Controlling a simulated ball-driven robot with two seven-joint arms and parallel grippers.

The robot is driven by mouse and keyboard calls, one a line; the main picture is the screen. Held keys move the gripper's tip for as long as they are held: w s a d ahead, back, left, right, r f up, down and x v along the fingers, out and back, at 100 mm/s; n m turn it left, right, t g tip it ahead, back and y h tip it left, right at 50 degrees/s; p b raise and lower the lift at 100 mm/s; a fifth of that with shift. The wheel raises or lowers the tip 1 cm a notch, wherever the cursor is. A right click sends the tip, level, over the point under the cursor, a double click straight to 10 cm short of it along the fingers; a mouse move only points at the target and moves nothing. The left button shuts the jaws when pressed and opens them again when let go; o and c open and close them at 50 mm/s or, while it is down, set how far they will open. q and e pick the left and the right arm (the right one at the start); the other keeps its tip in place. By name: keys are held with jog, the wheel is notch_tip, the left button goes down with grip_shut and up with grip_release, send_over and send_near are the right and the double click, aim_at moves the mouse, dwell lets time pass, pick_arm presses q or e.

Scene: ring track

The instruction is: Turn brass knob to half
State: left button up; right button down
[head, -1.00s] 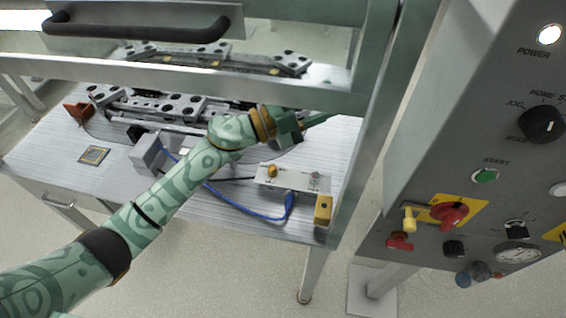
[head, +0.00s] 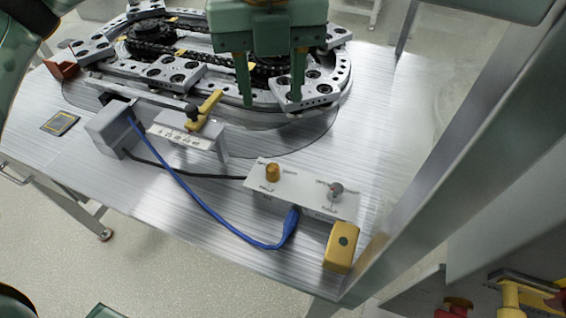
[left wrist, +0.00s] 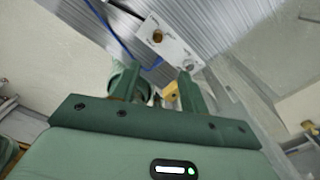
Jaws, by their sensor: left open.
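The brass knob (head: 272,172) stands on the left part of a white control box (head: 303,196) at the right front of the table. It also shows in the left wrist view (left wrist: 157,37), beyond the fingertips. Its exact pointer setting is too small to read. My left gripper (head: 272,102) is open and empty, its two green fingers pointing down in front of the ring track. In the head view it appears above and behind the knob, clear of it. The left wrist view shows both fingers (left wrist: 158,74) apart. My right gripper is not in view.
A small grey knob (head: 335,190) sits on the box's right part. A yellow block (head: 342,247) is beside the box, and a blue cable (head: 205,212) runs left from it. The ring track (head: 180,75) fills the back. A grey post (head: 440,170) rises at right.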

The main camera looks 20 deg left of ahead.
pick_arm(q)
jog(key=b, duration=0.5)
send_over(272, 168)
jog(key=f, duration=1)
jog(key=shift+w+f, duration=0.25)
jog(key=shift+f, duration=0.05)
notch_tip(272, 168, down, 5)
jog(key=shift+s+f+b, duration=0.1)
jog(key=shift+s+b, duration=0.05)
jog(key=shift+b, duration=1.1)
jog(key=shift+s+f, duration=0.1)
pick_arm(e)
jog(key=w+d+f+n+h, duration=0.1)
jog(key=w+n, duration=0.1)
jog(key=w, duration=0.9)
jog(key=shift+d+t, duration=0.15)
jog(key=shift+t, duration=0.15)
pick_arm(q)
jog(key=shift+c, duration=0.3)
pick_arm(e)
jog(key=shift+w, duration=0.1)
pick_arm(q)
grip_shut()
